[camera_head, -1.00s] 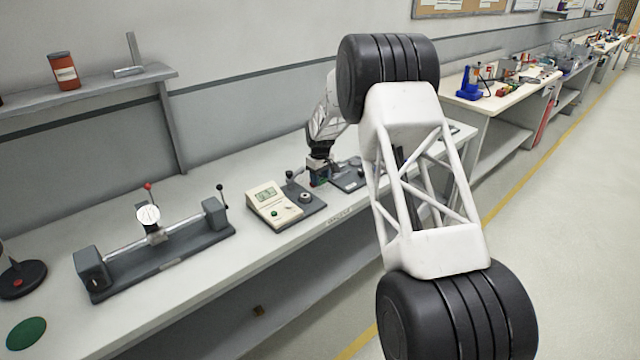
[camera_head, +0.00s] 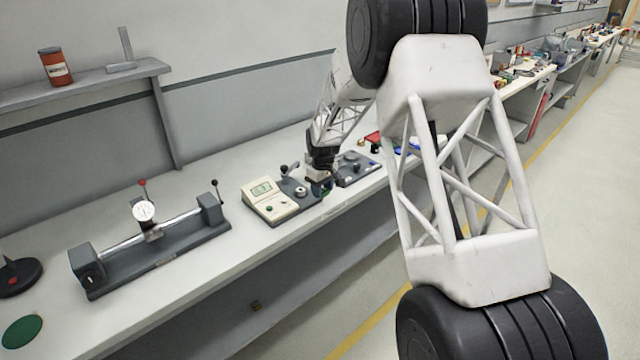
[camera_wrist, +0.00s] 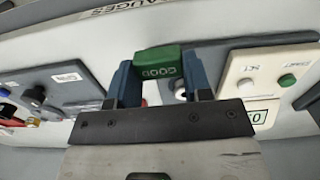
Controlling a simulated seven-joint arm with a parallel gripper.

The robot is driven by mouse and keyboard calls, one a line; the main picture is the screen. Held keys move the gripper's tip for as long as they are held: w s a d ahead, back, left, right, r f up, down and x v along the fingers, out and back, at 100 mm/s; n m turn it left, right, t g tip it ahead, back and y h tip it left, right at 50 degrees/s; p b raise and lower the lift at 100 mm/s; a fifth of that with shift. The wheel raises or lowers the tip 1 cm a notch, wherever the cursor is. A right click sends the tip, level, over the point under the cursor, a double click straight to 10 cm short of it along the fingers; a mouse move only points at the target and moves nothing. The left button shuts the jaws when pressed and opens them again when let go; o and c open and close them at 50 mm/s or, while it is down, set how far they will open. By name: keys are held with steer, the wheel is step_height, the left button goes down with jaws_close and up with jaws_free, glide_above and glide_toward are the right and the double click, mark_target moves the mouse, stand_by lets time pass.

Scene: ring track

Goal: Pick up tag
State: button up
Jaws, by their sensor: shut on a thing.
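The tag is a small green block (camera_wrist: 158,64) lettered "GOOD" in the wrist view. My gripper (camera_wrist: 160,82) is shut on it, with a blue finger at each side of the block. In the head view my gripper (camera_head: 322,180) is low over the bench, beside the cream meter's grey base, and a bit of green shows at its tips. Whether the tag is clear of the surface below it I cannot tell.
A cream meter (camera_head: 268,200) with a display stands just left of my gripper. A dark grey plate with knobs (camera_head: 356,168) lies to its right. A dial-gauge bench (camera_head: 150,250) stands farther left. The bench (camera_head: 240,290) is clear along its front edge.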

steer(key=shift+s+d+r, duration=0.1)
steer(key=shift+s+d, duration=0.1)
steer(key=shift+s, duration=0.5)
steer(key=shift+s+d+r, duration=0.1)
steer(key=shift+s+d, duration=0.05)
steer(key=shift+s, duration=0.55)
steer(key=s+d, duration=0.5)
steer(key=shift+s, duration=0.2)
steer(key=shift+w+r, duration=0.1)
steer(key=w+a, duration=0.1)
steer(key=w, duration=0.4)
steer(key=w+a+f, duration=0.1)
steer(key=w, duration=0.4)
steer(key=w+a, duration=0.1)
steer(key=w, duration=0.4)
steer(key=shift+w+a+f, duration=0.1)
steer(key=shift+w+f, duration=0.15)
steer(key=shift+w, duration=0.05)
stand_by(0.3)
steer(key=shift+f, duration=1.75)
steer(key=shift+f, duration=0.1)
